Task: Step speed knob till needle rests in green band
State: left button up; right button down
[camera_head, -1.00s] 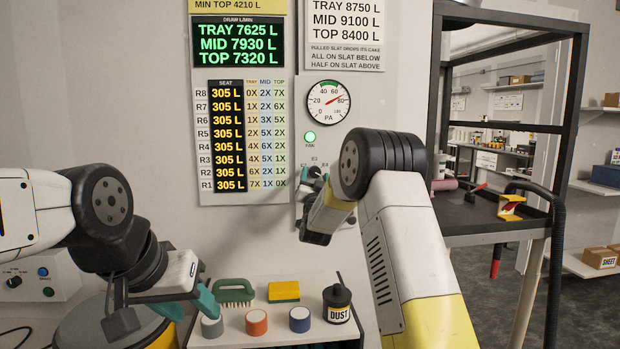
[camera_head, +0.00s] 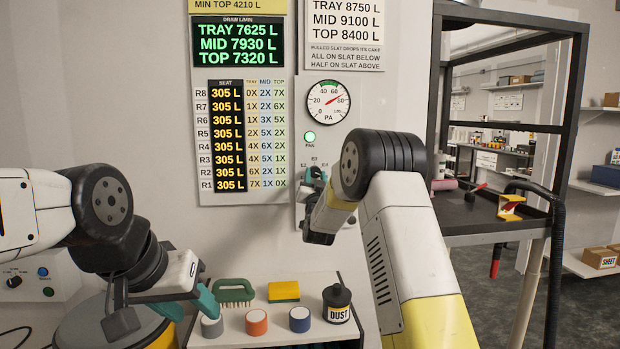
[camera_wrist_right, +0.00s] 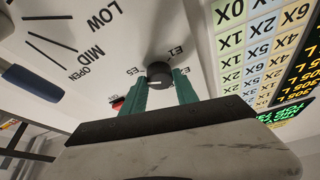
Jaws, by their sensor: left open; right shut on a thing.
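The round PA gauge (camera_head: 328,102) is on the wall panel. Its red needle points up and to the right, between 60 and 80, right of the short green band at the top of the dial. A lit green fan lamp (camera_head: 310,137) is below it. My right gripper (camera_head: 314,176) is at the panel below the lamp. The right wrist view shows its teal fingers shut on the small black speed knob (camera_wrist_right: 160,75), among E-numbered marks. My arm partly hides the knob panel in the head view. My left gripper (camera_head: 188,306) is open and empty beside the small table.
The small white table (camera_head: 262,335) holds a green brush (camera_head: 234,291), a yellow sponge (camera_head: 284,291), grey, orange and blue pucks and a black DUST bottle (camera_head: 338,304). A dark rack (camera_head: 485,220) stands at right.

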jog(key=n+y, duration=0.1)
jog(key=n, duration=0.2)
jog(key=n+y, duration=0.2)
jog(key=n, duration=0.1)
jog(key=n+y, duration=0.1)
jog(key=n, duration=0.1)
jog(key=shift+d+n+y, duration=0.25)
jog(key=shift+n+y, duration=0.15)
jog(key=n+g+y, duration=0.1)
jog(key=n, duration=0.2)
jog(key=n+g+y, duration=0.1)
jog(key=n, duration=0.2)
jog(key=shift+d+r+n+y, duration=0.15)
jog(key=shift+n+y, duration=0.15)
jog(key=c, duration=0.9)
grip_release()
jog(key=shift+c, duration=0.2)
jog(key=v, duration=0.7)
jog(key=shift+s, duration=0.35)
